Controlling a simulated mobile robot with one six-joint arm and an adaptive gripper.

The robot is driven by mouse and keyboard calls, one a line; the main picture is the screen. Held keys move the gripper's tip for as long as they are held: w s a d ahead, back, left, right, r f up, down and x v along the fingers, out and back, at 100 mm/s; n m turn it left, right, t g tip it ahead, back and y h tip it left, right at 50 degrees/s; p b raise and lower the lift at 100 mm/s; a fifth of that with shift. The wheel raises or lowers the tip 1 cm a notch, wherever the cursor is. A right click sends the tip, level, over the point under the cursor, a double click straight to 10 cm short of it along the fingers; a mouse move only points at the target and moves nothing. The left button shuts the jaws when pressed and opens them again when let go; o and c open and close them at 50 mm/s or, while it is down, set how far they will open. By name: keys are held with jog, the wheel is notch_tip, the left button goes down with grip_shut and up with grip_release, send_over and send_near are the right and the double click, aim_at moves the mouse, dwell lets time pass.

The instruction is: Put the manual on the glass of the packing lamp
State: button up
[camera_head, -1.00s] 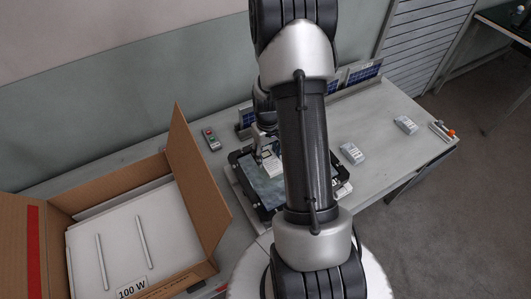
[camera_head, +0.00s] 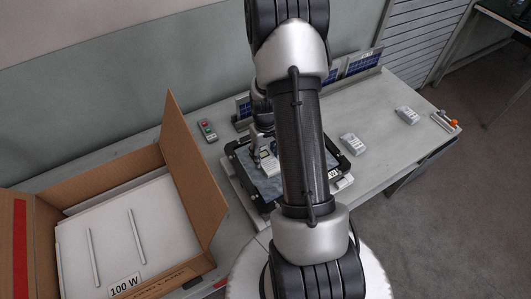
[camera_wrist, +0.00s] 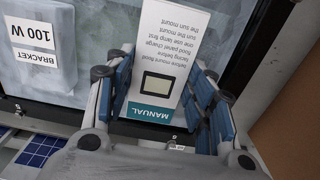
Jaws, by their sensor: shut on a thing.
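The manual (camera_wrist: 165,50) is a white printed sheet or booklet with a teal MANUAL band. In the wrist view it stands between the blue-padded fingers of my gripper (camera_wrist: 160,98), which is shut on it. The lamp's glass (camera_wrist: 105,22) lies below it, pale blue-grey in a black frame. In the head view the manual (camera_head: 269,164) is over the glass of the packing lamp (camera_head: 243,168); I cannot tell whether it touches. A white bag labelled 100 W BRACKET (camera_wrist: 40,55) lies on the glass. My arm hides the lamp's middle in the head view.
An open cardboard carton (camera_head: 190,185) with white foam marked 100 W stands left of the lamp. A control box with buttons (camera_head: 207,130) is behind. Small white packs (camera_head: 352,145) lie on the bench (camera_head: 385,110) at right, with free room between. Solar panels (camera_head: 362,62) stand along the back.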

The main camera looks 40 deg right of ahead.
jog(key=o, duration=1.1)
jog(key=shift+o, duration=0.2)
notch_tip(320, 180, up, 12)
dwell(0.4)
